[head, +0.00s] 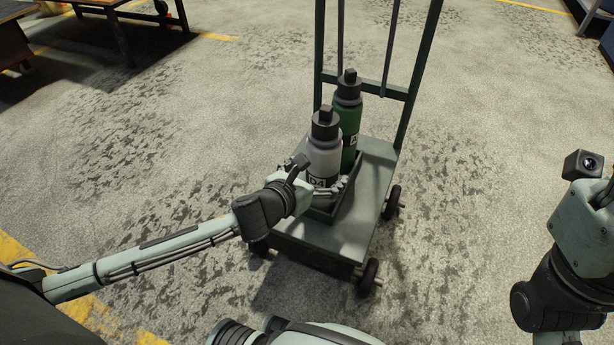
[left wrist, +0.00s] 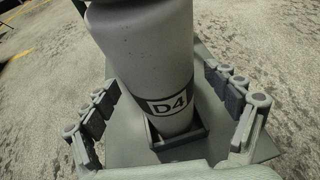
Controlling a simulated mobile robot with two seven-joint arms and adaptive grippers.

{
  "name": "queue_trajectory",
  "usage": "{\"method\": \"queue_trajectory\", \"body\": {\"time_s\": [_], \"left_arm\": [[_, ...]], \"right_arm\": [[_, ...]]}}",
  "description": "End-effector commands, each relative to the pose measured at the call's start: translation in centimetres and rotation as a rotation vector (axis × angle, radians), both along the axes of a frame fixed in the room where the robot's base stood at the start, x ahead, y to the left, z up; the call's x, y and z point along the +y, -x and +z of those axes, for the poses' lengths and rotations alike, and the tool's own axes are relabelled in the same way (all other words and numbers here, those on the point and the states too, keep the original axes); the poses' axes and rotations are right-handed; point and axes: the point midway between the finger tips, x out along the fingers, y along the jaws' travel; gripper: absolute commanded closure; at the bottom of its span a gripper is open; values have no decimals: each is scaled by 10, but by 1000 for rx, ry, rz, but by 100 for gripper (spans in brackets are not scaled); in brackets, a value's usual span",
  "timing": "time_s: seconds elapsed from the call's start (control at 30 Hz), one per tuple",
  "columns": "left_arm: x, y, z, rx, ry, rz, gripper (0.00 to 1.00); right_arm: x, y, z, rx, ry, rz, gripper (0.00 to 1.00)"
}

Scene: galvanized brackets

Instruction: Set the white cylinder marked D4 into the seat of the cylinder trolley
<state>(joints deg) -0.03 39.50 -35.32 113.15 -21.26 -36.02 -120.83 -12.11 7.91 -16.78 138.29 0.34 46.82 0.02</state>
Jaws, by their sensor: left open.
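The white cylinder (head: 323,158) marked D4 has a dark cap and stands upright on the cylinder trolley (head: 377,166), in front of a green cylinder (head: 347,112). In the left wrist view the white cylinder (left wrist: 150,60) has its base inside the dark-walled seat (left wrist: 203,133). The seat (head: 322,214) also shows in the head view. My left gripper (head: 325,188) is open, with its fingers (left wrist: 172,110) on either side of the cylinder and gaps between them and it. My right arm is at the right edge; its gripper fingers are not visible.
The trolley has dark wheels (head: 368,275) and a tall dark handle frame (head: 406,100). A table (head: 97,10) stands at the far left. The concrete floor (head: 490,130) right of the trolley is clear. Yellow lines mark the floor.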

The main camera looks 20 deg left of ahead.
Motion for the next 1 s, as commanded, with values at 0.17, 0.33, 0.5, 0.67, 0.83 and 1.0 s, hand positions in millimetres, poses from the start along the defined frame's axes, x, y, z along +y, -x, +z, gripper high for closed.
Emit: {"method": "queue_trajectory", "body": {"time_s": [0.17,0.33,0.5,0.67,0.83,1.0], "left_arm": [[7,35,15,0,-2,-3,13],[13,66,29,-2,-1,-4,13],[17,87,39,-5,1,-2,13],[18,94,43,-7,2,-2,13],[18,94,44,-8,2,-2,13],[18,93,44,-8,2,-2,13]], "right_arm": [[0,0,0,0,0,0,60],[0,0,0,0,0,0,60],[0,0,0,0,0,0,60],[0,0,0,0,0,0,60],[0,0,0,0,0,0,60],[0,0,0,0,0,0,60]]}}
